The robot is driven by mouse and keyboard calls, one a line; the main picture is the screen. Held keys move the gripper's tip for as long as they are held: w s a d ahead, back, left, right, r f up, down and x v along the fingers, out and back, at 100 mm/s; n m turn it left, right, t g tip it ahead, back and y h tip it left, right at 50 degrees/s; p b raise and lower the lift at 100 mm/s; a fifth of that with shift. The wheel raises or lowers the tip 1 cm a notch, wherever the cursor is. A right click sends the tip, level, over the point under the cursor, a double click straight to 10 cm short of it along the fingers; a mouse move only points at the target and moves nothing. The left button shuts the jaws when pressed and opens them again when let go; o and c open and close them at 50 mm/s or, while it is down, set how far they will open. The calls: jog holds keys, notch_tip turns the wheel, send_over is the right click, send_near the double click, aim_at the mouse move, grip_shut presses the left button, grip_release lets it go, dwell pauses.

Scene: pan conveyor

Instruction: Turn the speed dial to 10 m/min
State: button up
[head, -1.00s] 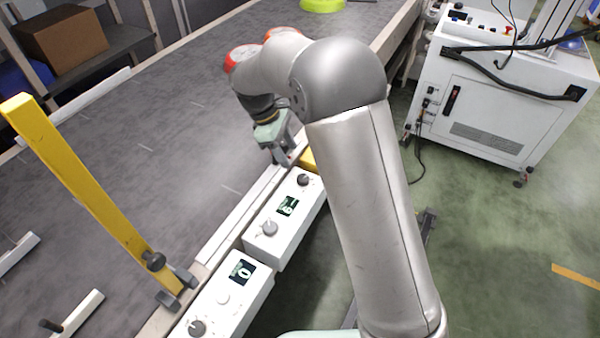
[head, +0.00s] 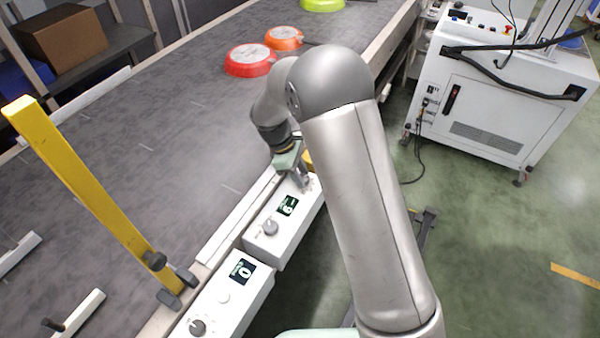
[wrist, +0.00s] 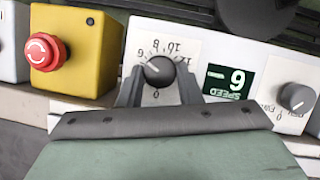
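The speed dial is a dark round knob (wrist: 158,70) on a white control box (head: 262,245), with a printed number scale around it. Its pale mark points towards the 6, left in the wrist view. The speed display (wrist: 231,81) beside it appears upside down there and reads 6 when turned upright; it also shows in the head view (head: 288,206). My gripper (wrist: 159,76) is open, with one finger on each side of the dial and small gaps seen between. In the head view my gripper (head: 304,184) hides the dial.
A yellow box with a red emergency button (wrist: 45,51) stands close beside the dial. Another grey knob (wrist: 297,97) is on the display's other side. A second box with a display reading 0 (head: 243,272) is nearer. Red (head: 249,61) and orange (head: 284,39) pans lie on the conveyor.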

jog(key=shift+c, duration=0.9)
jog(key=m+g, duration=0.1)
jog(key=m, duration=0.2)
jog(key=shift+w+y, duration=0.15)
jog(key=shift+y, duration=0.15)
jog(key=m, duration=0.2)
jog(key=m+g+y, duration=0.1)
jog(key=m, duration=0.1)
jog(key=shift+w+d+m, duration=0.1)
jog(key=shift+d+m, duration=0.05)
jog(key=shift+m, duration=0.15)
jog(key=m, duration=0.2)
jog(key=m+g+y, duration=0.1)
jog(key=m, duration=0.1)
jog(key=shift+w+d+y, duration=0.1)
jog(key=shift+d+y, duration=0.1)
jog(key=shift+y, duration=0.1)
jog(key=shift+d+m+y+b, duration=0.1)
jog(key=shift+m+y+b, duration=0.4)
jog(key=shift+m, duration=1.5)
jog(key=shift+y, duration=0.3)
